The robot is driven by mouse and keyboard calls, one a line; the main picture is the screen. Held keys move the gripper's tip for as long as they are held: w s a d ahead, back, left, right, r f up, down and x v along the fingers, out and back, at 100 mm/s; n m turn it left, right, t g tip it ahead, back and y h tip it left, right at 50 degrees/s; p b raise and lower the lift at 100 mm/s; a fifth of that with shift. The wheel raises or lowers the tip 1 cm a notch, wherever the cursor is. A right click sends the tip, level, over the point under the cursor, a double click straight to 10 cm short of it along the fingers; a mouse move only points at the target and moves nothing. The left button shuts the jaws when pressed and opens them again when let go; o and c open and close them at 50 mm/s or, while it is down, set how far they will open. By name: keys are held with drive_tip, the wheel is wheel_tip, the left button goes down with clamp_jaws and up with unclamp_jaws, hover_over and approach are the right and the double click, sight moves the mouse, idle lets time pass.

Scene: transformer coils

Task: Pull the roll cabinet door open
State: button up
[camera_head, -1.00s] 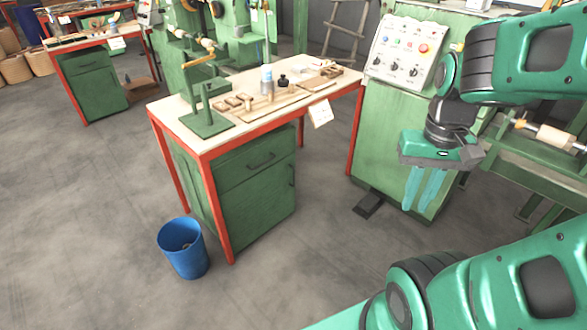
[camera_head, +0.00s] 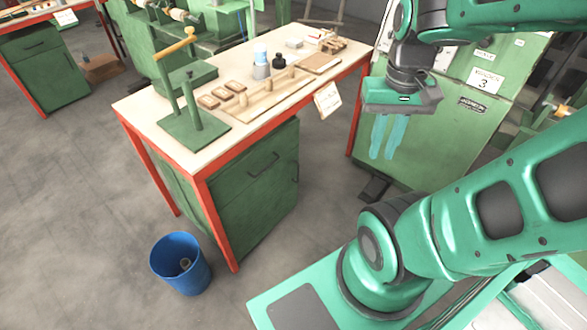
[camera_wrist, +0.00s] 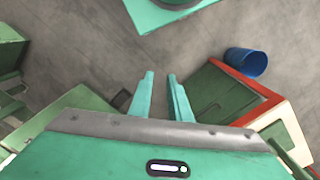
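The green roll cabinet (camera_head: 250,218) stands under the red-framed workbench. It has a drawer with a horizontal dark handle (camera_head: 263,165) at the top and a door below. A vertical dark handle (camera_head: 295,172) sits near its right edge. The door looks closed. The cabinet also shows at the right of the wrist view (camera_wrist: 212,90). My gripper (camera_head: 381,152) hangs to the right of the cabinet, apart from it, with its fingers pointing down. In the wrist view my gripper (camera_wrist: 160,75) has a gap between its fingers with bare floor behind, and holds nothing.
The workbench (camera_head: 200,158) bears a green stand, wooden parts and bottles. A blue bin (camera_head: 181,264) stands on the floor at its front left leg. A green machine cabinet (camera_head: 450,130) is behind my gripper. The floor before the cabinet is clear.

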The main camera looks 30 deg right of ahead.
drive_tip(key=shift+w, duration=0.15)
drive_tip(key=n+t+h, duration=0.1)
drive_tip(key=n+t, duration=0.3)
hover_over(298, 171)
drive_tip(key=s, duration=0.4)
wheel_tip(298, 171, down, 48)
drive_tip(key=x, duration=0.7)
drive_tip(key=w+x, duration=0.1)
drive_tip(key=x, duration=0.3)
drive_tip(key=shift+a+r, duration=0.1)
drive_tip(key=shift+a, duration=0.15)
